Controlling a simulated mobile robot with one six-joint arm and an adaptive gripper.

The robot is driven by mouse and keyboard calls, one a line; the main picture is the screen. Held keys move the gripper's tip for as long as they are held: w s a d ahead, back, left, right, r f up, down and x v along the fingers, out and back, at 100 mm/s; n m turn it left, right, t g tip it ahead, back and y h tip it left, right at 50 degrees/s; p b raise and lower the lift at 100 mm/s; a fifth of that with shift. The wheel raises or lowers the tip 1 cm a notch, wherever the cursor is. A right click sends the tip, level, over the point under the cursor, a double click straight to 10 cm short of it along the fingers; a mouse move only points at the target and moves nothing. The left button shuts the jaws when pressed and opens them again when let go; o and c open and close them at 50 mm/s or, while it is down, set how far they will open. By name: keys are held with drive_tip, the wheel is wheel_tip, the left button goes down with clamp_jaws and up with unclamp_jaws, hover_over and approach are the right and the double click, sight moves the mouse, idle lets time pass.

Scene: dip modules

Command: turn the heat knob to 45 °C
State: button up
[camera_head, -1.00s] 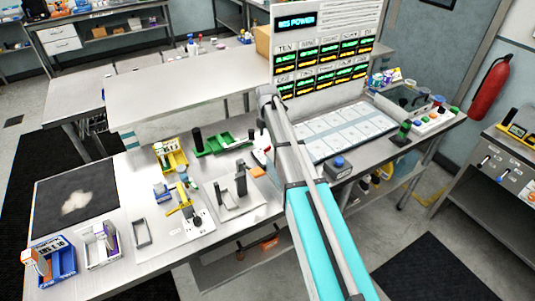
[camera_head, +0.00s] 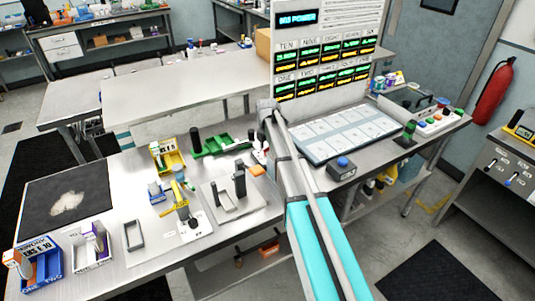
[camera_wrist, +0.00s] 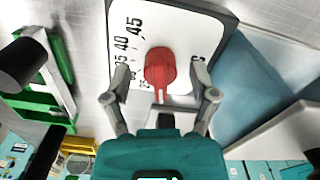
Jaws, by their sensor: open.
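The red heat knob (camera_wrist: 160,68) sits on a white dial plate (camera_wrist: 190,22) with a dark border, in the wrist view. The plate shows 45 and 40 at upper left, with smaller, partly hidden numbers below. A pale pointer mark on the knob faces down the picture, toward my gripper's base, away from the 45. My gripper (camera_wrist: 160,70) is open, one finger on each side of the knob, with visible gaps. How deep the fingertips reach is unclear. In the head view my arm covers the gripper and most of the dial.
A green tray (camera_wrist: 45,90) and a dark cylinder (camera_wrist: 18,62) lie left of the dial in the wrist view. In the head view a grey stand (camera_head: 228,195) and a blue-topped box (camera_head: 341,168) are nearby. A display panel (camera_head: 325,20) rises behind.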

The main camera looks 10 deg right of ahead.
drive_tip(key=shift+f, duration=0.2)
clamp_jaws()
idle(0.5)
